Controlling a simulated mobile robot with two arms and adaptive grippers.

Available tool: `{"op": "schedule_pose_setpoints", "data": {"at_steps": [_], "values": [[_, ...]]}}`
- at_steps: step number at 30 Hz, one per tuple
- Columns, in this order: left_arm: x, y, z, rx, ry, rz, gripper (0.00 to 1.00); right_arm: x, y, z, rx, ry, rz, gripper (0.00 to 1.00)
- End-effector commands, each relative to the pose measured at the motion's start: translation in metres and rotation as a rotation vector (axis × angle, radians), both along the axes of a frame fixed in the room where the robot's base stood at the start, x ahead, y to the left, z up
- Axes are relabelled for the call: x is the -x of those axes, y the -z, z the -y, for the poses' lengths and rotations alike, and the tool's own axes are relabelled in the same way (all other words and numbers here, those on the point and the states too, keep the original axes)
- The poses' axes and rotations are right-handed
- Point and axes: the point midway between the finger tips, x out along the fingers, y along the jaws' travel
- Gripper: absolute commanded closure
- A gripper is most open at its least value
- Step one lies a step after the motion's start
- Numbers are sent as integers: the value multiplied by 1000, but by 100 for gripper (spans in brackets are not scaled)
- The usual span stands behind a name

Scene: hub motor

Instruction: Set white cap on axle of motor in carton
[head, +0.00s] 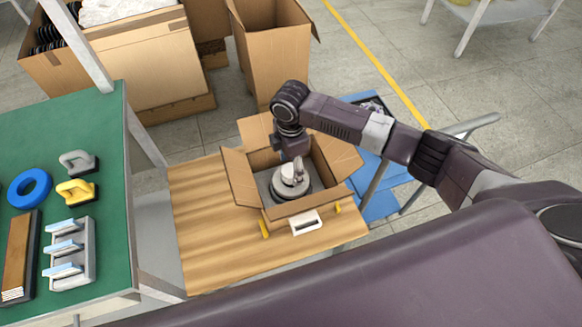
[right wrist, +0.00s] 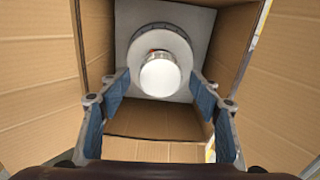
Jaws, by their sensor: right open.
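The open carton (head: 239,182) stands on the wooden table top with its flaps spread. The grey, round motor (head: 291,190) lies inside it on a light insert. The white cap (right wrist: 160,76) sits over the middle of the motor (right wrist: 178,41), where the axle would be; the axle itself is hidden. My right gripper (head: 293,160) points down into the carton above the cap. In the right wrist view its two fingers (right wrist: 159,88) are wide apart, on either side of the cap, with a gap to each side. My left gripper is out of view.
A wooden table (head: 205,235) carries the carton. The green bench (head: 110,125) at left holds a blue ring (head: 30,187), clamp-like grey and yellow pieces and a grey rack (head: 84,262). Tall cardboard boxes (head: 265,60) stand behind. The carton walls and flaps closely surround the right gripper.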

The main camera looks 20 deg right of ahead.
Motion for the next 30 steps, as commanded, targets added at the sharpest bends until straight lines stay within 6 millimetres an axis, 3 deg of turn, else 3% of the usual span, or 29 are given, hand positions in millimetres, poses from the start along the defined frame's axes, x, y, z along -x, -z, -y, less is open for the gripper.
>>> {"op": "schedule_pose_setpoints", "data": {"at_steps": [9, 15, 21, 30], "values": [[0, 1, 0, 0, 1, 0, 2, -2, -67, 0, -1, -1, 5, 42], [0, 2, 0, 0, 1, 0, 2, -1, -99, 0, 1, 0, 2, 42], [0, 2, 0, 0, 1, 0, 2, 0, -112, 1, 1, 1, 0, 42], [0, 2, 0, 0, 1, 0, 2, 0, -112, 0, 1, 1, -1, 42]]}}
